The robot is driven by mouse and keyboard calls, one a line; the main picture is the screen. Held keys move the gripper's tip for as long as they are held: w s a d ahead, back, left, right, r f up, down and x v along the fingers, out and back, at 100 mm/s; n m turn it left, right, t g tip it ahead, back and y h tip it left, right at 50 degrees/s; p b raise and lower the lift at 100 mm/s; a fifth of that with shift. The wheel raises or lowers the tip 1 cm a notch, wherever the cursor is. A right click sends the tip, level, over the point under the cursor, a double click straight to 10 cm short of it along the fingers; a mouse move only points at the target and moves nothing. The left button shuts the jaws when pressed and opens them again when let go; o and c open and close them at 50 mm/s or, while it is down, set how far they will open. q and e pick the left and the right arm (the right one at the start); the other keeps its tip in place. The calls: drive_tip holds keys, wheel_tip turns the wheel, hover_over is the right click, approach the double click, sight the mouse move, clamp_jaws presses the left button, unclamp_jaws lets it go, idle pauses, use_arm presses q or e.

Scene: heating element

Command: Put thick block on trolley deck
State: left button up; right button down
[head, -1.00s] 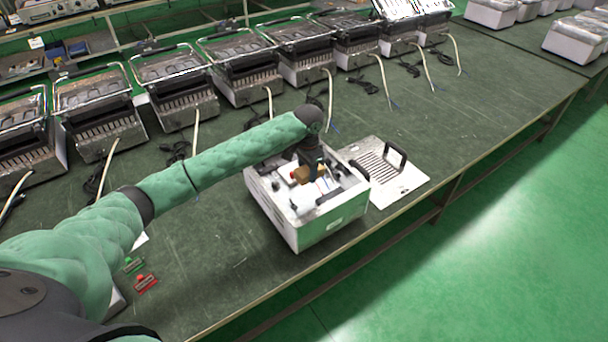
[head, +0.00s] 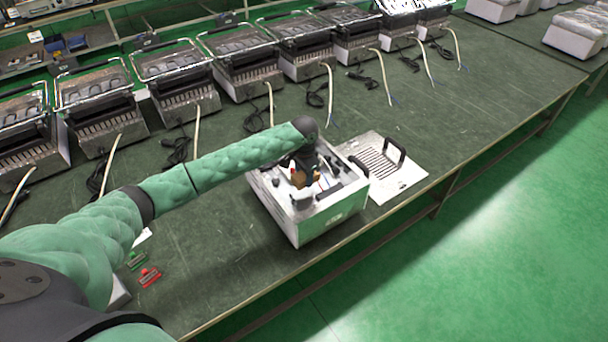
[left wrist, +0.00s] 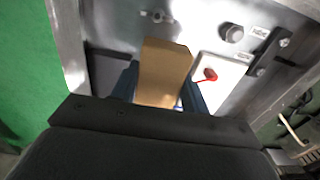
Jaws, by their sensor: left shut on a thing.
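A tan-brown block (left wrist: 163,72), which looks like the thick block, is between the fingers of my left gripper (left wrist: 160,95) in the left wrist view. The gripper is shut on it. In the head view the block (head: 298,179) shows small under my left gripper (head: 303,172), inside or just above the open white box (head: 322,230). I cannot tell whether the block touches the box's inside. My right gripper is not in view. No trolley deck can be made out.
Grill units (head: 178,85) line the bench's back. Small red (head: 150,277) and green parts lie at the front left.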

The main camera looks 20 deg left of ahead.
use_arm(q)
drive_tip(key=shift+f, duration=0.5)
drive_tip(key=o, duration=1)
drive_tip(key=shift+r, duration=0.1)
